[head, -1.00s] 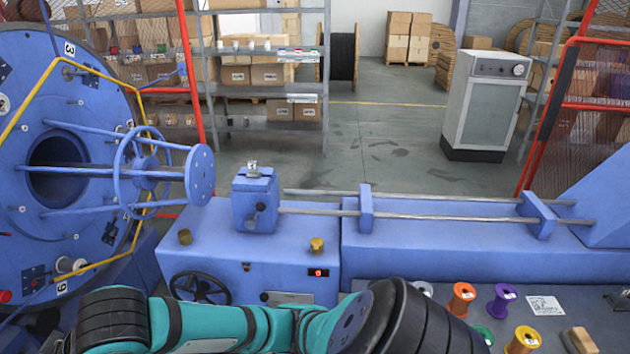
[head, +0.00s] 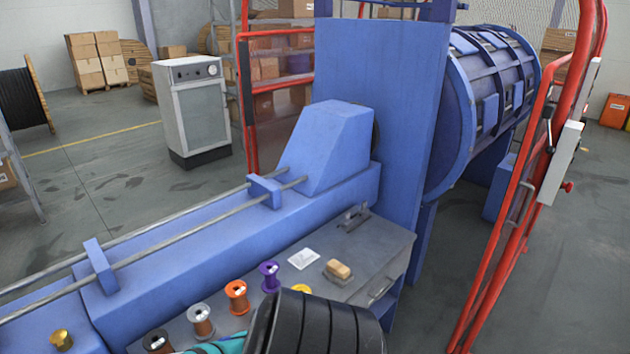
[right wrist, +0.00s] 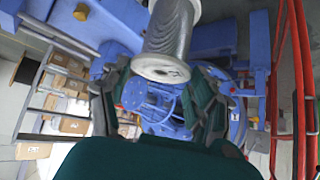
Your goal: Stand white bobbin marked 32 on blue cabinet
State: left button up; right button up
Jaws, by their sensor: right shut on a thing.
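In the right wrist view, a bobbin (right wrist: 170,35) wound with grey wire, with a whitish end flange, sits at the top between the fingers of my right gripper (right wrist: 163,92). The gripper is shut on it. I cannot read a number on the bobbin, and its far end is cut off by the frame. In the head view, a corner of a blue cabinet (head: 25,335) with a brass knob shows at the bottom left; most of it is out of frame.
A grey-topped bench (head: 350,292) holds several small spools, among them an orange one (head: 237,297) and a purple one (head: 270,277). A blue machine bed with rods (head: 180,245) runs behind it. Red guard frames (head: 497,235) stand at the right. Open floor lies beyond.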

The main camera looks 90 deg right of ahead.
aim_at(375, 242)
jog(key=k+l+z, duration=0.2)
jog(key=l+z, duration=0.3)
jog(key=k+l+z, duration=0.1)
jog(key=l+z, duration=0.9)
jog(key=l, duration=0.2)
jog(key=i+l, duration=0.1)
jog(key=l, duration=0.45)
